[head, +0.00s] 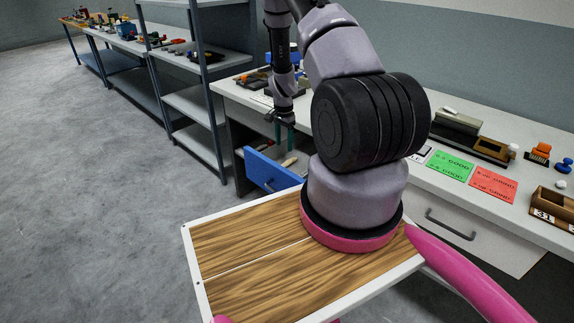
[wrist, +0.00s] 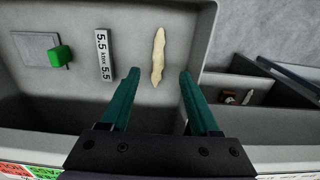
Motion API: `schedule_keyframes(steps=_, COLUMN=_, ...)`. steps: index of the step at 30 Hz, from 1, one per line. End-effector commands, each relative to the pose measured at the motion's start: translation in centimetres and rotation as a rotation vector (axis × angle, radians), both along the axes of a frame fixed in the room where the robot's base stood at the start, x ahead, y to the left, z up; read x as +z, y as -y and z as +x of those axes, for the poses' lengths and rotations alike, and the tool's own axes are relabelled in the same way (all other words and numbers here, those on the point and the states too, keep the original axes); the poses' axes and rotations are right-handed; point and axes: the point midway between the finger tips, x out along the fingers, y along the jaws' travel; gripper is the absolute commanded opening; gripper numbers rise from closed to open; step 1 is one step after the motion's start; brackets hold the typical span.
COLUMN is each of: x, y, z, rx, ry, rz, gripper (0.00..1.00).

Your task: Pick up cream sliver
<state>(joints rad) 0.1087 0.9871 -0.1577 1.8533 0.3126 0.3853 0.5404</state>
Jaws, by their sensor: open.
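The cream sliver (wrist: 158,57) is a long, thin, slightly wavy piece lying on the grey floor of an open drawer. It also shows small in the head view (head: 290,162), inside the drawer with the blue front (head: 270,171). My gripper (wrist: 160,75) is open, with its two teal fingers apart. In the wrist view the sliver appears between and just beyond the fingertips, touching neither. In the head view my gripper (head: 284,138) points down over the drawer. How high the fingertips are above the sliver is hard to tell.
In the drawer, left of the sliver, lie a label strip (wrist: 104,55) reading "5.5 ktex 5.5" and a grey plate (wrist: 36,49) with a green block (wrist: 60,56). Drawer walls surround them. The bench top holds green (head: 449,165) and red (head: 492,184) cards.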

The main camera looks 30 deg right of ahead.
Motion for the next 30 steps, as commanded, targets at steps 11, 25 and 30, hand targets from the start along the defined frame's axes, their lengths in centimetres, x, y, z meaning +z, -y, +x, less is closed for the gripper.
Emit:
schedule_keyframes(steps=11, x=-4.3, y=-0.1, z=-0.2, rx=0.000, ry=-0.002, rz=0.002, gripper=0.62)
schedule_keyframes(steps=25, x=-9.1, y=-0.3, z=-0.4, rx=0.001, ry=0.001, rz=0.000, gripper=0.62)
schedule_keyframes(steps=30, x=-9.0, y=-0.3, z=-0.4, rx=0.001, ry=0.001, rz=0.000, gripper=0.55)
